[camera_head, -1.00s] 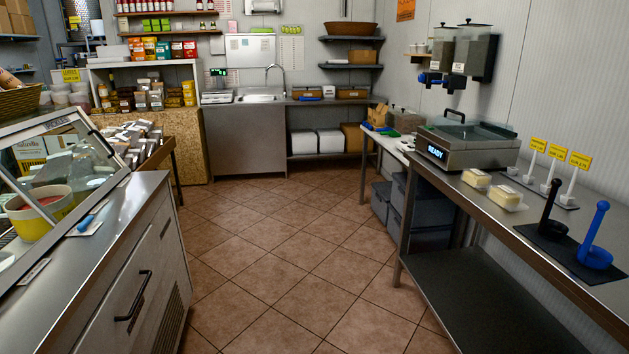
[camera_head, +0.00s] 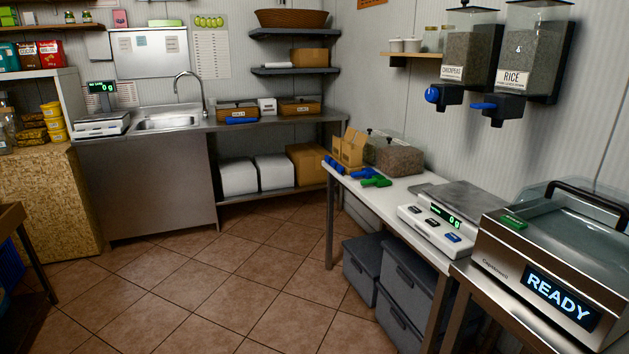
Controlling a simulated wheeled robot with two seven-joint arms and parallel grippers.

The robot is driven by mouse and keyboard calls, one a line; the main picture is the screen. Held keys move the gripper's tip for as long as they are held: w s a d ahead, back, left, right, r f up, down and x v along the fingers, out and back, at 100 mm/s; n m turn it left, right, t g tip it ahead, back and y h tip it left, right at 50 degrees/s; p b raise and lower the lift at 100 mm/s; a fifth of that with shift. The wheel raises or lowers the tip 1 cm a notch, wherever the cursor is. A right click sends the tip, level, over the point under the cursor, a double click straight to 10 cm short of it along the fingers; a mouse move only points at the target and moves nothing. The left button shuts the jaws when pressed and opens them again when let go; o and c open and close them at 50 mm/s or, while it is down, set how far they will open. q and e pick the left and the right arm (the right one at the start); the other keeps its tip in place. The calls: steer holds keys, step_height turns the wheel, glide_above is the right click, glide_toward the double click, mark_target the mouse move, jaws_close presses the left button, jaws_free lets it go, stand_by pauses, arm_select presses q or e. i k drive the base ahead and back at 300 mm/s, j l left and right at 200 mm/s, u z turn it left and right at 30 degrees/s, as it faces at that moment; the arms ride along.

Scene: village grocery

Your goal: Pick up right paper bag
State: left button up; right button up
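Two open brown paper bags stand close together at the far left end of the white table on the right. The right paper bag (camera_head: 353,147) partly overlaps the left paper bag (camera_head: 338,152). They look upright, and their insides cannot be made out. Neither of my grippers is in view.
Blue scoops (camera_head: 335,168) and green scoops (camera_head: 375,181) lie before the bags. Clear bins (camera_head: 399,159) stand behind. A scale (camera_head: 440,226) and a sealing machine (camera_head: 555,258) are nearer, right. Grey crates (camera_head: 405,290) sit below. The tiled floor (camera_head: 230,285) is clear.

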mark_target(351, 153)
steer(key=i+u, duration=0.15)
steer(key=i, duration=0.9)
steer(key=i+l+u, duration=0.15)
steer(key=i, duration=0.9)
